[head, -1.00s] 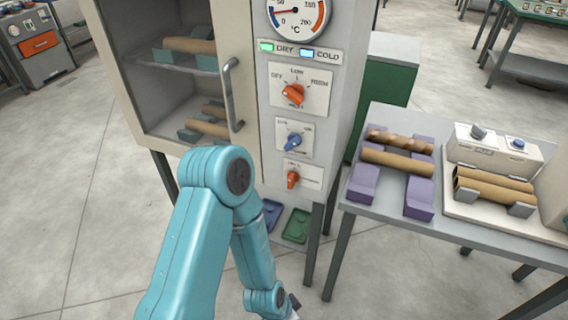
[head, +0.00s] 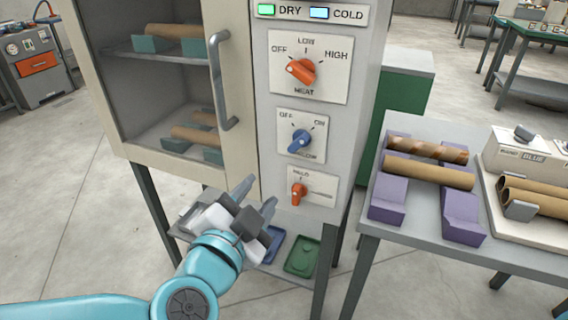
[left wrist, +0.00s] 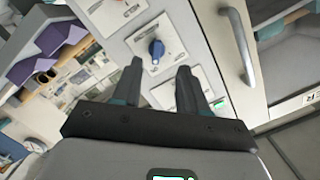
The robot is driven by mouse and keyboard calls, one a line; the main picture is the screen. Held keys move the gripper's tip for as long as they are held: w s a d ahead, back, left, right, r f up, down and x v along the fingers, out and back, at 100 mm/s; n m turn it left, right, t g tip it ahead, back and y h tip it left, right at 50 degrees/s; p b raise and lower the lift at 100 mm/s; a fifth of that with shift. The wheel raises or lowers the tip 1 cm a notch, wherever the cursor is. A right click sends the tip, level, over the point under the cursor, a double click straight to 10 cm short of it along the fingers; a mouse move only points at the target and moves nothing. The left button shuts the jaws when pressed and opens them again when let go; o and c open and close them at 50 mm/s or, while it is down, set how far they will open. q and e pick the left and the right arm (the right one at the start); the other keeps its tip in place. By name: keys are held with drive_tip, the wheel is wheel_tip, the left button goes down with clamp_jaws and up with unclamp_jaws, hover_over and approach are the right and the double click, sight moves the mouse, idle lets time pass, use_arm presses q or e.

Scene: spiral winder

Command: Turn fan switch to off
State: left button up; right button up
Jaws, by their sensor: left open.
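The fan switch is a blue knob (head: 299,141) on a white plate marked OFF at left and ON at right, on the cabinet's front panel. Its long grip slants from lower left to upper right; which end is the pointer is hard to tell. My left gripper (head: 256,197) is open and empty, below and left of the knob and apart from it. In the left wrist view the blue knob (left wrist: 156,50) shows beyond and between the two spread fingertips (left wrist: 160,70). My right gripper is not in view.
An orange heat knob (head: 301,71) sits above the blue one and a smaller orange knob (head: 298,193) below. The door handle (head: 222,80) sticks out at left. A side table (head: 410,215) with purple cradles stands at right. Open floor lies at left.

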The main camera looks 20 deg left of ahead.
use_arm(q)
drive_tip(key=s+d+r+t+h+b, duration=0.1)
drive_tip(key=s+b, duration=0.1)
drive_tip(key=p, duration=0.9)
approach(298, 144)
drive_tip(key=w, duration=0.7)
drive_tip(key=shift+w+d+f+b, duration=0.1)
drive_tip(key=shift+w+f+b, duration=0.1)
drive_tip(key=shift+w+b, duration=0.2)
drive_tip(key=shift+w, duration=0.7)
clamp_jaws()
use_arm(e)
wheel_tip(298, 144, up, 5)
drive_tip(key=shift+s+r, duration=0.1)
